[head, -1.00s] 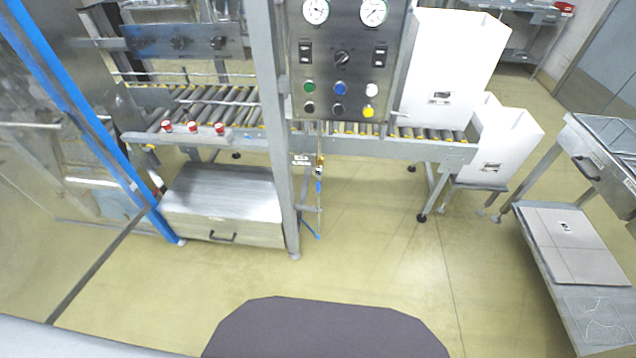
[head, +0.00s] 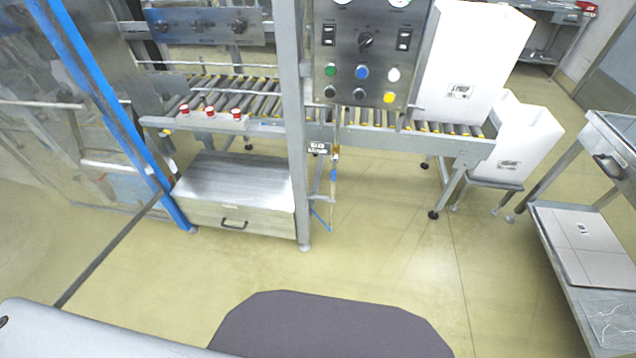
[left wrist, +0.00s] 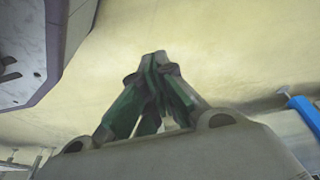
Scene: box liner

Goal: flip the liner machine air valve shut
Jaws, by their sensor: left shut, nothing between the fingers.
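The liner machine stands ahead in the head view, with a grey control panel (head: 368,54) on its post. My right gripper is not in view.
A roller conveyor (head: 455,146) runs behind the post (head: 291,120). A grey drawer box (head: 240,190) stands below left, and a blue-edged guard frame (head: 120,125) at left. White boxes (head: 475,62) are at right, near a steel table (head: 600,150). The floor between is clear.

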